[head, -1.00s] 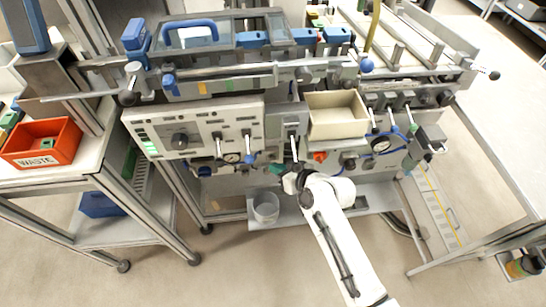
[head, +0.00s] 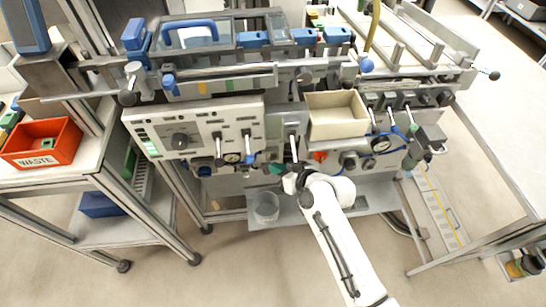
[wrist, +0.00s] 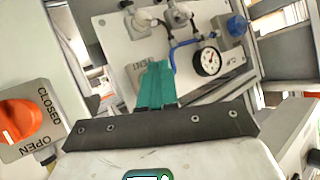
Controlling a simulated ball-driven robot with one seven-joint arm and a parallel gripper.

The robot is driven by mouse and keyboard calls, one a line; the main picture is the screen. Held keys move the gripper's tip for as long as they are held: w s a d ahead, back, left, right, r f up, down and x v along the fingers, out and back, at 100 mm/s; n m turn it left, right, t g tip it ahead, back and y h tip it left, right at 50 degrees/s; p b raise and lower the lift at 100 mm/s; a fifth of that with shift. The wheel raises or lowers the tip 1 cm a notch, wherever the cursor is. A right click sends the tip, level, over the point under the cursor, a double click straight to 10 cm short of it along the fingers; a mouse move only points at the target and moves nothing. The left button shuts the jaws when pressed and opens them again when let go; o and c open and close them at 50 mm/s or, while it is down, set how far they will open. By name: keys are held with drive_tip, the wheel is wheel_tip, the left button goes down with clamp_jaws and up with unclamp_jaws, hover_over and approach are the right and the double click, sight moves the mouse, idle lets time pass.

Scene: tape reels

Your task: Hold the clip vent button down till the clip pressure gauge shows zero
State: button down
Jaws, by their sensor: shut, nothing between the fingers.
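My gripper (wrist: 157,85) has teal fingers, shut with nothing between them, pointing at a light panel (wrist: 115,42) in the wrist view. In the head view, my gripper (head: 276,168) is low in front of the machine, below the grey centre block. In the wrist view, a round white pressure gauge (wrist: 207,62) with a dark rim is right of the fingertips; its reading is too small to tell. A partly covered label (wrist: 138,66) is beside the fingertips. I cannot make out the clip vent button; the fingers may hide it. Whether they touch anything is unclear.
An orange knob (wrist: 18,120) marked CLOSED and OPEN is close on the left in the wrist view. A blue knob (wrist: 237,26) is beyond the gauge. A beige bin (head: 337,116) and a clear cup (head: 265,207) are near my arm in the head view.

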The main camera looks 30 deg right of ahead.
drive_tip(key=shift+w, duration=0.1)
drive_tip(key=shift+w+d, duration=0.15)
drive_tip(key=shift+w, duration=0.15)
drive_tip(key=shift+w+d+b, duration=0.1)
drive_tip(key=shift+w+b, duration=0.25)
drive_tip(key=shift+b, duration=0.1)
idle(0.8)
idle(0.4)
drive_tip(key=shift+s+a+p, duration=0.25)
drive_tip(key=shift+s+p, duration=0.15)
drive_tip(key=shift+s, duration=0.35)
drive_tip(key=shift+s+a+p, duration=0.25)
drive_tip(key=shift+s+p, duration=0.1)
drive_tip(key=shift+s, duration=0.45)
drive_tip(key=shift+s+a+p, duration=0.3)
drive_tip(key=shift+s, duration=0.5)
drive_tip(key=shift+s+a+p, duration=0.25)
drive_tip(key=shift+s+p, duration=0.1)
drive_tip(key=shift+s, duration=0.45)
drive_tip(key=shift+s, duration=0.1)
